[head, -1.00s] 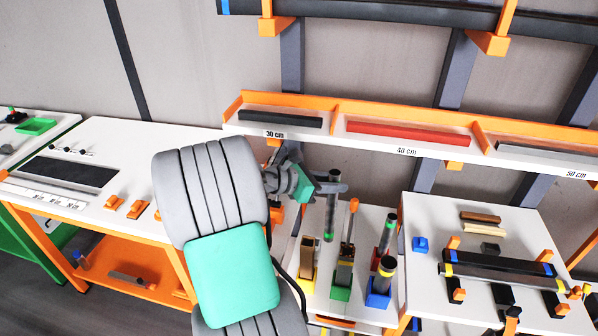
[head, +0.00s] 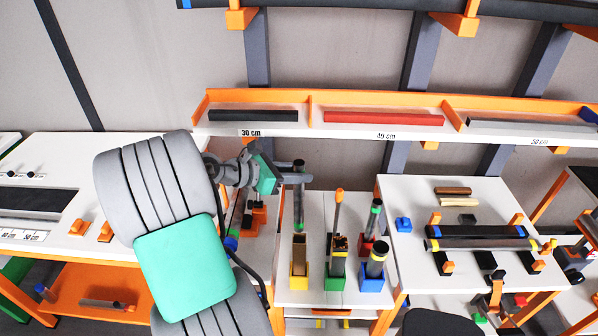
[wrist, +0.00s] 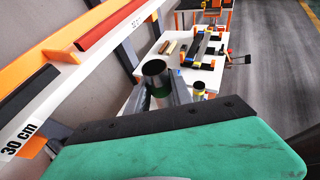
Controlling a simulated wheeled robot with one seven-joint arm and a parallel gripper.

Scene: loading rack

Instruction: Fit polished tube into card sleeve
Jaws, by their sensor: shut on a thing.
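My gripper (head: 297,179) is shut on the dark polished tube (head: 299,200), which hangs upright with a green band near its lower end. The tube's open top also shows in the wrist view (wrist: 156,74). A brown card sleeve (head: 299,246) stands upright in a yellow holder (head: 299,283) on the white table. The tube's lower end shows directly above the sleeve's top in the head view. I cannot tell whether the tube's end is just above the sleeve's mouth or slightly in it.
A shelf (head: 350,132) with labelled bars runs behind. A right-hand table (head: 405,190) carries tubes on cradles.

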